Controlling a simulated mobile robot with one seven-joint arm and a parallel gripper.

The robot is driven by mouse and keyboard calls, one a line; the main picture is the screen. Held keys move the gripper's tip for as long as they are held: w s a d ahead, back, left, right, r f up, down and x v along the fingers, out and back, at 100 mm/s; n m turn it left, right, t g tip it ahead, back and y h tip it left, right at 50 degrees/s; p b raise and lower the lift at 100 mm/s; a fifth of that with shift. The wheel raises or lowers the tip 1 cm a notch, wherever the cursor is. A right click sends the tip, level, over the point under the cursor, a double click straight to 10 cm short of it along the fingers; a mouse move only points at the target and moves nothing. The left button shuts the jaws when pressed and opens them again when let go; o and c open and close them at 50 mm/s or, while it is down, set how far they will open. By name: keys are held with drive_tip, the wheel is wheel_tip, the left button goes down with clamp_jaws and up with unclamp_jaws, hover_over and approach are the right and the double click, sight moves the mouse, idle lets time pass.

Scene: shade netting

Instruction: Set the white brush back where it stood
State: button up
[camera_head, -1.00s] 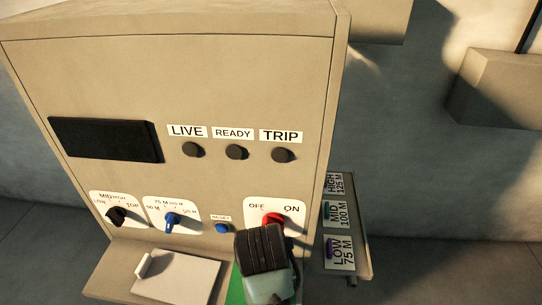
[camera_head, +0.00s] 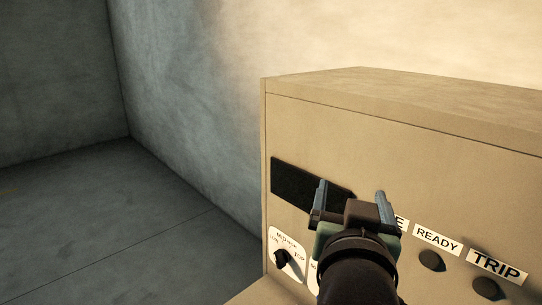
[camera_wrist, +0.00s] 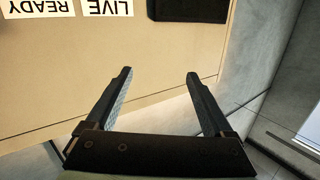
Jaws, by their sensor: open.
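No white brush can be made out in either present view. My gripper (camera_head: 351,194) is in front of the beige cabinet (camera_head: 400,122) in the head view, its two fingers apart. In the wrist view my gripper (camera_wrist: 160,73) is also open, with nothing between the fingers. The cabinet face (camera_wrist: 60,105) fills much of that view behind the fingers. The cabinet's lower shelf is mostly out of the head view.
The cabinet carries a dark display (camera_head: 296,181), a black selector knob (camera_head: 281,257), and READY (camera_head: 438,239) and TRIP (camera_head: 497,267) labels above dark round lamps. My arm covers part of its face. Open floor (camera_head: 70,225) lies left, bounded by grey walls (camera_head: 185,90).

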drive_tip(key=s+a+r+n+t+y, duration=0.1)
drive_tip(key=s+a+r+t, duration=0.2)
drive_tip(key=r, duration=0.5)
drive_tip(key=s+a+r+n+t+y, duration=0.2)
drive_tip(key=s+a+r+t, duration=0.2)
drive_tip(key=r, duration=0.4)
drive_tip(key=s+a+r+n+t+y, duration=0.1)
drive_tip(key=s+a+r+t, duration=0.3)
drive_tip(key=r, duration=0.4)
drive_tip(key=shift+s+a+y, duration=0.3)
drive_tip(key=shift+s+a, duration=0.4)
drive_tip(key=shift+a, duration=0.1)
